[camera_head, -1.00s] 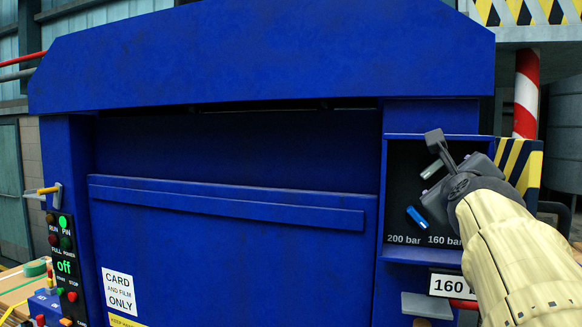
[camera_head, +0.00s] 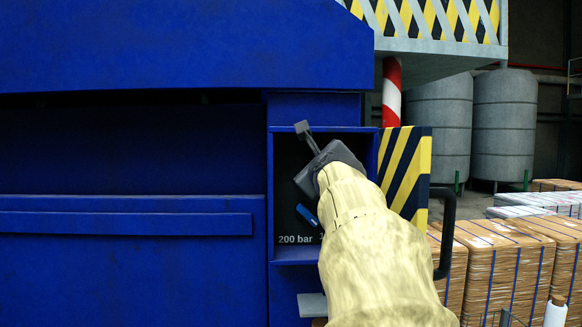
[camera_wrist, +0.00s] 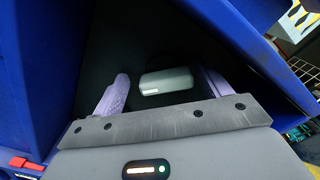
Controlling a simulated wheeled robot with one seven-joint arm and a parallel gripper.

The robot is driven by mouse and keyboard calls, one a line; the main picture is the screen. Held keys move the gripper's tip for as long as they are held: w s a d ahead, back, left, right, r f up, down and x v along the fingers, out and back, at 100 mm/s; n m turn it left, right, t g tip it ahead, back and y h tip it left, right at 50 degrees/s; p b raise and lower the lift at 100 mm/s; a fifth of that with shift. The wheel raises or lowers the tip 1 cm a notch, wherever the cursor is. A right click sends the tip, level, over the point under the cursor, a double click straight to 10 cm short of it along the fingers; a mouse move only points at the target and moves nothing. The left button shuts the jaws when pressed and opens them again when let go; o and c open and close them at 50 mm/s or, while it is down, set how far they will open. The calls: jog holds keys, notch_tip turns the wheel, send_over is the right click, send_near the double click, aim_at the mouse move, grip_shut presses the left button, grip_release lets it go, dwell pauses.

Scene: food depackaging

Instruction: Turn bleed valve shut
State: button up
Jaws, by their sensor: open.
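A pale grey-green handle (camera_wrist: 167,81) with rounded ends lies crosswise in a dark recess in the wrist view. It sits between the two lilac fingers of my gripper (camera_wrist: 164,80), which are apart, with dark gaps showing on both sides. I cannot tell whether this handle is the bleed valve. In the head view my gripper (camera_head: 318,172) is at the open recess (camera_head: 288,158) on the blue machine's right side and hides the grey-green handle. A small blue lever (camera_head: 307,214) shows tilted below it, above the "200 bar" label.
The blue machine (camera_head: 130,260) fills the left. A black-and-yellow striped panel (camera_head: 407,170) stands just right of the recess, with a black curved handle (camera_head: 446,235) beside it. A grey ledge (camera_head: 312,305) juts out below. Wrapped pallets (camera_head: 480,262) stand at the right.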

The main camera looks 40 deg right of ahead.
jog(key=shift+s, duration=0.1)
jog(key=shift+c, duration=0.8)
jog(key=shift+s+d, duration=0.3)
jog(key=shift+s, duration=0.1)
jog(key=c, duration=0.8)
jog(key=shift+a+f, duration=0.1)
jog(key=shift+f, duration=0.05)
